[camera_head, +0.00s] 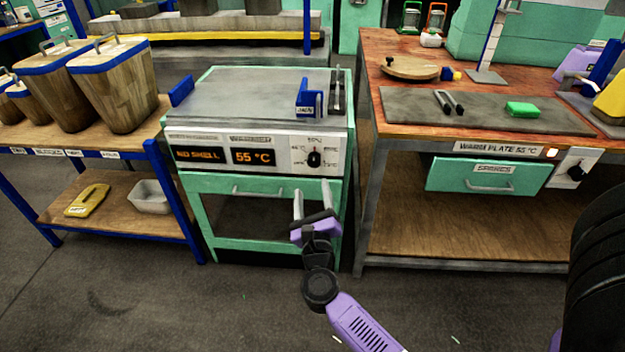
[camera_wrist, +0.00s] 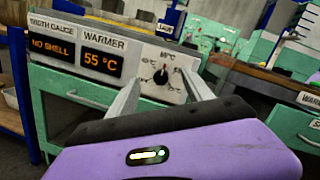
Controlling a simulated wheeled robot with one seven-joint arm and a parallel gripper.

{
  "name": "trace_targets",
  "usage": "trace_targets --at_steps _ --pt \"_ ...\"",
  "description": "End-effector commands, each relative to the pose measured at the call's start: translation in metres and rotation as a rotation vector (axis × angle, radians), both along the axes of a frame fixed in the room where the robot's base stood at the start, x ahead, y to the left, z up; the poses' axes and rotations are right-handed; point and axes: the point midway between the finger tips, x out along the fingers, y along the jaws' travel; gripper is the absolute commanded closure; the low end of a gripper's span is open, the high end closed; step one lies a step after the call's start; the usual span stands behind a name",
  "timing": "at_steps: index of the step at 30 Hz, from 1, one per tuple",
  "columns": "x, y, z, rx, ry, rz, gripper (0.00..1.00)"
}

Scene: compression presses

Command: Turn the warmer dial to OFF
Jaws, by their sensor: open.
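The warmer dial (camera_head: 314,159) is a small black knob on the white front panel of the green machine, with temperature marks around it. In the wrist view the dial (camera_wrist: 161,76) shows between my two fingers, beyond their tips, with its pointer roughly upward. The lettering around it is too small to read fully. The warmer display (camera_head: 254,157) reads 55 °C. My gripper (camera_head: 312,187) is open and empty in front of the machine, below the dial in the head view. Its fingers also show in the wrist view (camera_wrist: 160,92), apart from the dial.
A second display (camera_head: 197,154) reads NO SHELL. A horizontal handle (camera_head: 260,192) crosses the green door below the panel. A shelf with wooden bins (camera_head: 115,85) stands left. Open floor lies in front.

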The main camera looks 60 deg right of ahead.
Motion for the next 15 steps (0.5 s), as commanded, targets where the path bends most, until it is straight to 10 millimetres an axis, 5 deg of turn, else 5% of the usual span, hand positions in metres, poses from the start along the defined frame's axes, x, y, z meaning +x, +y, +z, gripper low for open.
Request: trace_targets --at_steps 6,15 --pt "0.029 -0.049 -0.030 0.271 -0.308 -0.098 0.41" --pt "0.042 -0.075 -0.035 0.350 -0.396 -0.126 0.41"
